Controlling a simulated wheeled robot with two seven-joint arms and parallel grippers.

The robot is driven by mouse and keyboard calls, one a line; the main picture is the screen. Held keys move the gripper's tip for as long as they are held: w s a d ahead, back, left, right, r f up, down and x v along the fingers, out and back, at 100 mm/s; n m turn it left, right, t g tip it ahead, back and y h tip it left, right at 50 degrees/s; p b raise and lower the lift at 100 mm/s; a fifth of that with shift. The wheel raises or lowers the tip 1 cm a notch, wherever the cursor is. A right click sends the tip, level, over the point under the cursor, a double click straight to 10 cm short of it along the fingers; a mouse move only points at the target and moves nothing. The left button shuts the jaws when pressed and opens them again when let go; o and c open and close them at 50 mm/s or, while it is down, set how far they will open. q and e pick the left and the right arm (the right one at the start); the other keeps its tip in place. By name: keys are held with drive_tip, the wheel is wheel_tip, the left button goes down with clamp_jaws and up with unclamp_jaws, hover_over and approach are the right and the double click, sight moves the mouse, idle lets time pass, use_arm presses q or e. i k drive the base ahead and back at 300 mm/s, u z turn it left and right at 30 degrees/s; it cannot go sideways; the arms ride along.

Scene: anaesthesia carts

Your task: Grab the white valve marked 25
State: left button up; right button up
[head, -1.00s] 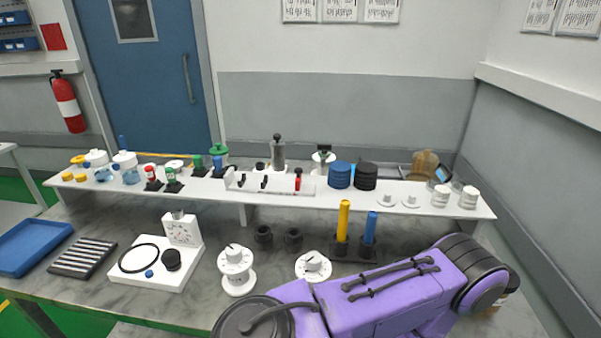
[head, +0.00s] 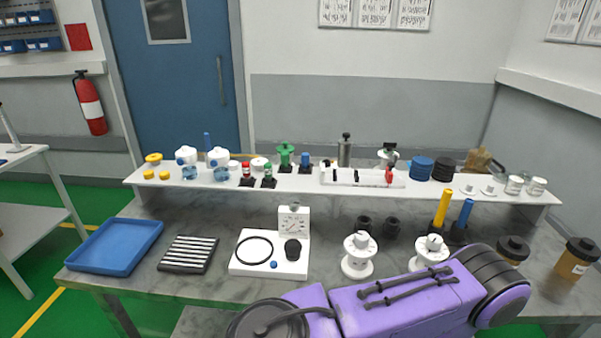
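Two white spool-shaped valves with dial tops stand on the grey bench in front of the shelf. The left one (head: 358,256) stands clear, and the right one (head: 430,253) is just behind my purple arm. Their markings are too small to read, so I cannot tell which is marked 25. Two small white discs (head: 478,190) and two white ribbed cylinders (head: 525,186) are at the right end of the shelf. Neither of my grippers shows; only a purple arm of mine crosses the front of the bench.
A white shelf (head: 340,184) carrying several parts runs along the back. A blue tray (head: 115,246), a black-and-white slatted rack (head: 188,254) and a white gauge base (head: 268,262) occupy the left. Yellow and blue cylinders (head: 443,208) (head: 465,214) stand behind the right valve. Amber jars (head: 573,268) stand far right.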

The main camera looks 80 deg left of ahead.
sight(358, 265)
drive_tip(key=k, duration=0.55)
drive_tip(key=u, duration=0.65)
